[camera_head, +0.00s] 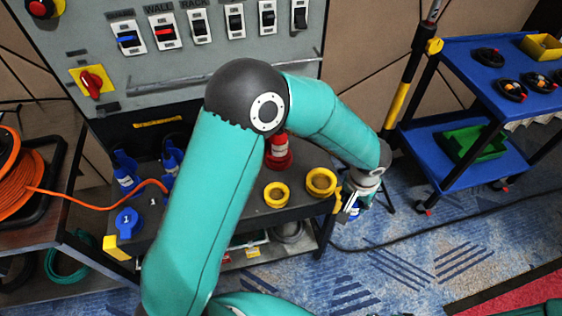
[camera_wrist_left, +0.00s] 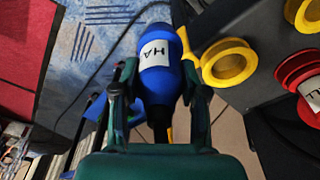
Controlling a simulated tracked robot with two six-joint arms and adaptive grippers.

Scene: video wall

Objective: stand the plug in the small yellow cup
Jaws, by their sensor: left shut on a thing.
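My left gripper (camera_head: 352,203) is shut on a blue plug with a white label marked "HA" (camera_wrist_left: 158,75). In the head view only a little of the blue plug (camera_head: 354,212) shows, just off the right end of the dark bench. The small yellow cup (camera_head: 276,194) stands on the bench, left of a larger yellow cup (camera_head: 321,183); both look empty. In the left wrist view the larger cup (camera_wrist_left: 228,64) is right of the held plug, and the small one (camera_wrist_left: 304,14) is partly cut off at the top right. My right gripper is not in view.
A red plug (camera_head: 279,152) stands behind the yellow cups. A switch panel (camera_head: 190,60) rises behind. A blue cart (camera_head: 455,60) stands right, with carpet between.

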